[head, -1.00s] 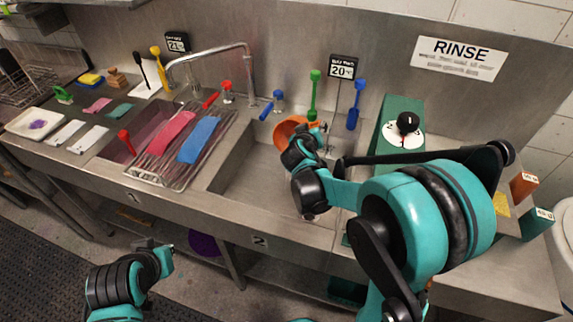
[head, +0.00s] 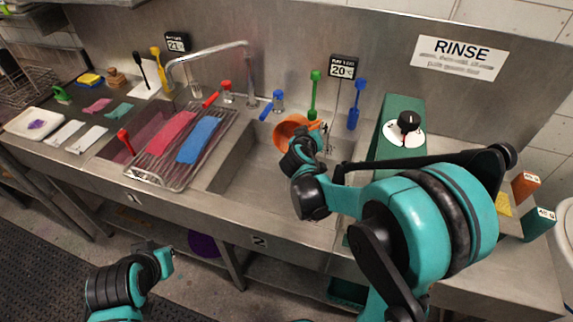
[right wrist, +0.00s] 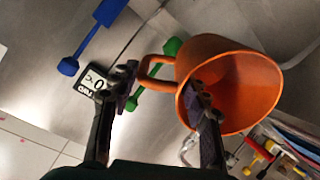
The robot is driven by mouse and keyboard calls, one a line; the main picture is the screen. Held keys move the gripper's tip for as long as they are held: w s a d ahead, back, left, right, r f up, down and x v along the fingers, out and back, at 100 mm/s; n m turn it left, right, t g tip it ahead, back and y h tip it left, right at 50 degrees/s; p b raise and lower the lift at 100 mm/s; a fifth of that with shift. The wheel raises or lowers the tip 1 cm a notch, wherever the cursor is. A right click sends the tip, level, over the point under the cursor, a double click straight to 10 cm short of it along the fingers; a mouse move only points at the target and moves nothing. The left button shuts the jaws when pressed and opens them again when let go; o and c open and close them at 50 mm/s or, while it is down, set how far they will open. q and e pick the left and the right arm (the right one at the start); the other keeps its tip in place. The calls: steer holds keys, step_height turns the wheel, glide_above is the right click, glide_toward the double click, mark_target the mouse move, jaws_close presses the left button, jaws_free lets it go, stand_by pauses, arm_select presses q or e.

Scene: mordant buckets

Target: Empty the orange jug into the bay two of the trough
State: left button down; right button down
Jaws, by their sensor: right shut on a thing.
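The orange jug (head: 287,132) is held over the back of bay two (head: 262,178), the open steel basin marked 2. It is tipped on its side, and no stream shows. In the right wrist view the jug (right wrist: 235,60) turns its wide mouth towards the camera. My right gripper (head: 314,142) is shut on it; in the right wrist view one finger lies over the mouth and the other beside the handle, with the handle side between them (right wrist: 160,95). The exact contact is hidden. My left gripper (head: 163,260) is low in front of the trough, away from the jug; its fingers are unclear.
Bay one lies left, under a wire rack (head: 160,178) with red and blue cloths. A tap (head: 215,52) arches behind. Green (head: 315,95) and blue (head: 354,105) tools hang at the back wall. A green box with a dial (head: 403,133) stands right of bay two.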

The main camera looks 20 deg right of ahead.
steer(key=shift+s+a+r+t+h+b, duration=0.25)
steer(key=shift+s+t+h+b, duration=0.1)
steer(key=shift+t+b, duration=0.25)
stand_by(1.1)
steer(key=shift+s+a+r+t+h+b, duration=0.1)
steer(key=shift+s+a+t+h+b, duration=0.2)
steer(key=shift+s+b, duration=0.3)
steer(key=shift+s+a+r+t+h+b, duration=0.15)
steer(key=shift+s+a+t+b, duration=0.1)
steer(key=shift+s+t+b, duration=0.25)
stand_by(1.0)
steer(key=shift+s+a+b, duration=0.2)
steer(key=shift+s+b, duration=0.05)
steer(key=shift+b, duration=0.55)
